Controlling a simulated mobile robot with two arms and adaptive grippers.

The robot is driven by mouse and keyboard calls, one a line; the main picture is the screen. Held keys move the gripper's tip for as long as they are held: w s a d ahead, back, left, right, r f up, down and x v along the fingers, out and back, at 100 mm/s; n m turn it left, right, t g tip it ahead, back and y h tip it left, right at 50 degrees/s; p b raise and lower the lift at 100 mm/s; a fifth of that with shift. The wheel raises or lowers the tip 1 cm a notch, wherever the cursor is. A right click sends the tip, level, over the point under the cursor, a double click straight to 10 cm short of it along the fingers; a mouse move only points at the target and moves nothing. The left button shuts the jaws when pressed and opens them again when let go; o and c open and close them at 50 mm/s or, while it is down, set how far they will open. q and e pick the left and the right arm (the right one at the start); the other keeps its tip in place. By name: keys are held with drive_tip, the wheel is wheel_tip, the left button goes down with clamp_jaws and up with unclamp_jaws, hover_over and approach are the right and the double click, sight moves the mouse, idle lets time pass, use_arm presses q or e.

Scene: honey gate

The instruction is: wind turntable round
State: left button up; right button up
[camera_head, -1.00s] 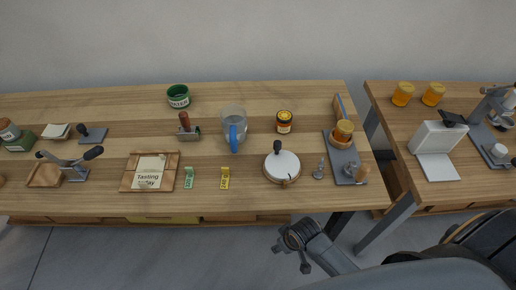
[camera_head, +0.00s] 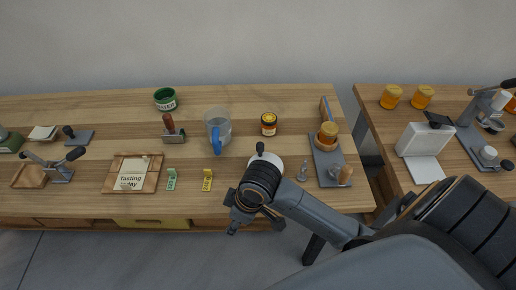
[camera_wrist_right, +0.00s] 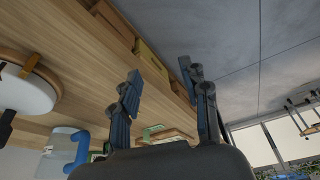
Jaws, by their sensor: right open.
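The turntable (camera_head: 292,166) is a round white disc on a wooden base with a dark upright knob, near the front of the long table. My right arm hides much of it in the head view. In the wrist view, the turntable (camera_wrist_right: 25,92) shows at the left edge with its wooden rim and dark knob. My right gripper (camera_head: 245,214) is at the table's front edge, in front of and left of the turntable. In the wrist view its two fingers (camera_wrist_right: 165,90) are spread apart with nothing between them. My left gripper is not in view.
A jug with a blue handle (camera_head: 217,135) and a honey jar (camera_head: 269,124) stand behind the turntable. A small grey metal piece (camera_head: 303,172) and a grey board (camera_head: 324,165) with a jar are to its right.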

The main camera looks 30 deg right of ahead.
drive_tip(key=w+d, duration=0.1)
drive_tip(key=w, duration=0.1)
drive_tip(key=w+d+r+n, duration=0.1)
drive_tip(key=w, duration=0.1)
drive_tip(key=w+d+r+n, duration=0.1)
drive_tip(key=w, duration=0.1)
drive_tip(key=shift+w+r+g+h, duration=0.1)
drive_tip(key=shift+r+g+h, duration=0.15)
drive_tip(key=shift+g+h, duration=0.15)
drive_tip(key=w+d+r+n+h, duration=0.1)
drive_tip(key=w+d+r, duration=0.3)
drive_tip(key=w+d, duration=0.15)
drive_tip(key=g, duration=0.2)
approach(261, 144)
drive_tip(key=shift+h, duration=0.3)
drive_tip(key=f, duration=0.4)
drive_tip(key=f+p, duration=0.1)
drive_tip(key=f, duration=0.7)
drive_tip(key=shift+a+f, duration=0.1)
drive_tip(key=shift+a, duration=0.2)
drive_tip(key=shift+c, duration=0.2)
